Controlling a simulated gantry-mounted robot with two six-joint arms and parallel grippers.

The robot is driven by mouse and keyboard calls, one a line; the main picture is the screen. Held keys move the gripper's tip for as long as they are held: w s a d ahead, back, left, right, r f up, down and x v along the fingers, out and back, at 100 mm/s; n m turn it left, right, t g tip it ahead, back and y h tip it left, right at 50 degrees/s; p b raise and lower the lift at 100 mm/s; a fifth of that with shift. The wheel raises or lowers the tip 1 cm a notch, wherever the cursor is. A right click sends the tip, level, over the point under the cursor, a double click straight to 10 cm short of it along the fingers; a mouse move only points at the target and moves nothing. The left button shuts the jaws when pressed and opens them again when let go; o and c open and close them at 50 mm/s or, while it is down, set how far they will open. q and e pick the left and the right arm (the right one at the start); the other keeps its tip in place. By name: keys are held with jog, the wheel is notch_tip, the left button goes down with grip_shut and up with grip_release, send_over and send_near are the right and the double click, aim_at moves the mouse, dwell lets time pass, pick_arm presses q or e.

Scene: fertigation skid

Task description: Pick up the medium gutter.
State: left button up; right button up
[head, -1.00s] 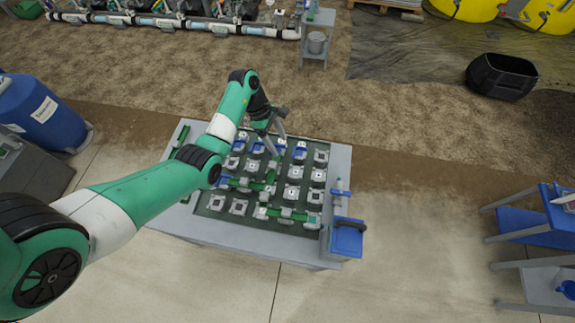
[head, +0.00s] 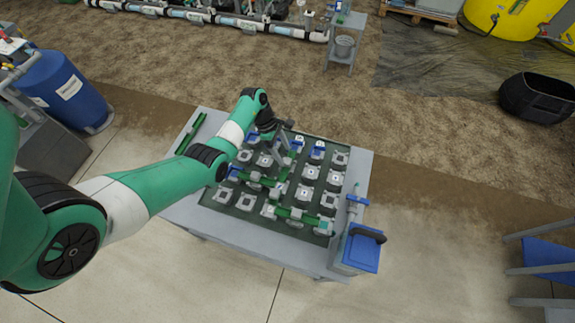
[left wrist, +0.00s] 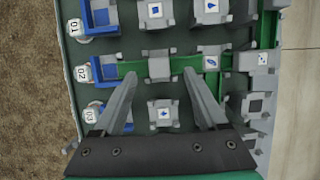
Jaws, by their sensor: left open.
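Several green gutter pieces show; I cannot tell for sure which is the medium one. One green gutter (left wrist: 185,64) runs left to right across the board in the left wrist view, passing a grey holder at its middle. Another green piece (head: 300,214) lies near the board's front edge, and a longer one (head: 190,133) lies on the table's left side. My left gripper (head: 283,156) is above the board, pointing down. In the left wrist view its two fingers (left wrist: 160,83) are apart and empty, near that crosswise gutter. My right gripper is out of view.
The grey table (head: 225,240) carries a dark board with several grey holders and a few blue ones. A blue box (head: 361,250) with a dark handle stands at the front right corner. A blue barrel (head: 65,90) stands to the left.

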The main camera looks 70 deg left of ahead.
aim_at(287, 161)
pick_arm(q)
jog(key=b+x, duration=0.1)
jog(key=x, duration=0.3)
jog(key=shift+f, duration=0.2)
grip_shut()
